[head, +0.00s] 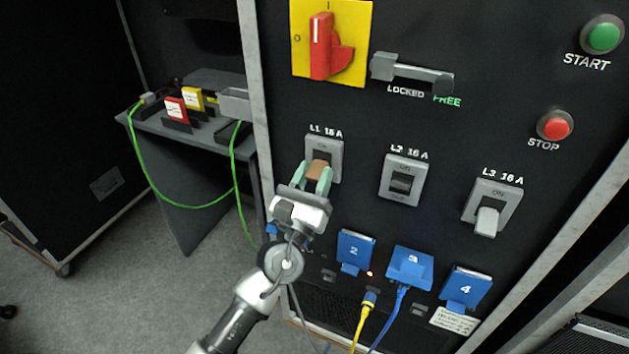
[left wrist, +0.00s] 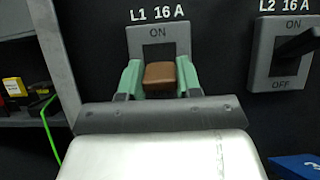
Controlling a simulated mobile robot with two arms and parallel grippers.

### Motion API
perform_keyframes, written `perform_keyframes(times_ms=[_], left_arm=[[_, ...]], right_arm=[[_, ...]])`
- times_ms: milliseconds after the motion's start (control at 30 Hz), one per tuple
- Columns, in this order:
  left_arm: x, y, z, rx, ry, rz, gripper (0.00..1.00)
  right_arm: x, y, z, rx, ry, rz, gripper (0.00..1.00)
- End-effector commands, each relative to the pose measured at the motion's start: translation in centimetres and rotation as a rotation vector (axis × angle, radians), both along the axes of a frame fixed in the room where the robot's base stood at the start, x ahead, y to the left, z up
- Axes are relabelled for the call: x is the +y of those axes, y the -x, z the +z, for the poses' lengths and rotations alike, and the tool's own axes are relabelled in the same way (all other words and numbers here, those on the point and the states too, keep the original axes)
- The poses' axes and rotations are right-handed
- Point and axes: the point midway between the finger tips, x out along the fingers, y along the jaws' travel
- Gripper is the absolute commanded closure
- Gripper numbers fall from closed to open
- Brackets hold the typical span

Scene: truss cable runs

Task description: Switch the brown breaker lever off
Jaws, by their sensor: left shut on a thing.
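The brown breaker lever (head: 317,171) is on the L1 16 A breaker, whose grey plate (head: 337,158) is leftmost of the three on the black panel. In the left wrist view the brown lever (left wrist: 160,75) sits between green fingertips, with the word ON visible above it. The plate's lower part is hidden behind my gripper. My left gripper (head: 318,180) is shut on the lever, one finger on each side; it also shows in the left wrist view (left wrist: 160,82). My right gripper is not in view.
The L2 breaker (head: 400,183) with a black lever and L3 breaker (head: 488,218) with a pale lever are to the right. Blue numbered connectors (head: 409,265) and cables sit below. A red rotary switch (head: 322,45) is above. A side shelf (head: 190,135) stands left.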

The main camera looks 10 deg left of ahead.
Motion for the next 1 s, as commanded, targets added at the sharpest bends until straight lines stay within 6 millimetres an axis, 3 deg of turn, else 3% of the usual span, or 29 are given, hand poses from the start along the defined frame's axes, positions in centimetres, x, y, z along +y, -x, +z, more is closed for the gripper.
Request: perform_keyframes(times_ms=[133, 167, 333, 667, 733, 1000], left_arm=[[0.0, 0.0, 0.1, -0.001, 0.002, 0.0, 0.9], [0.0, 0.0, 0.1, -0.001, 0.002, 0.0, 0.65], [0.0, 0.0, 0.1, 0.0, 0.001, 0.0, 0.4], [0.1, 0.3, -0.3, 0.002, -0.001, 0.0, 0.4], [0.3, 0.9, -0.7, 0.002, -0.001, 0.0, 0.4], [1.7, 5.4, -3.4, 0.004, -0.002, -0.002, 0.4]], right_arm=[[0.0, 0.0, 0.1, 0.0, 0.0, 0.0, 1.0], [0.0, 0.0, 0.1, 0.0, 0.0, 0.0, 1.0], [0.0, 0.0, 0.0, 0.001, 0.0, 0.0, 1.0], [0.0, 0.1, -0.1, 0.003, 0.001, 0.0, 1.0], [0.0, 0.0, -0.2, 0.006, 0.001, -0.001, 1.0], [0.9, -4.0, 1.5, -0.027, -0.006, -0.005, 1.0]])
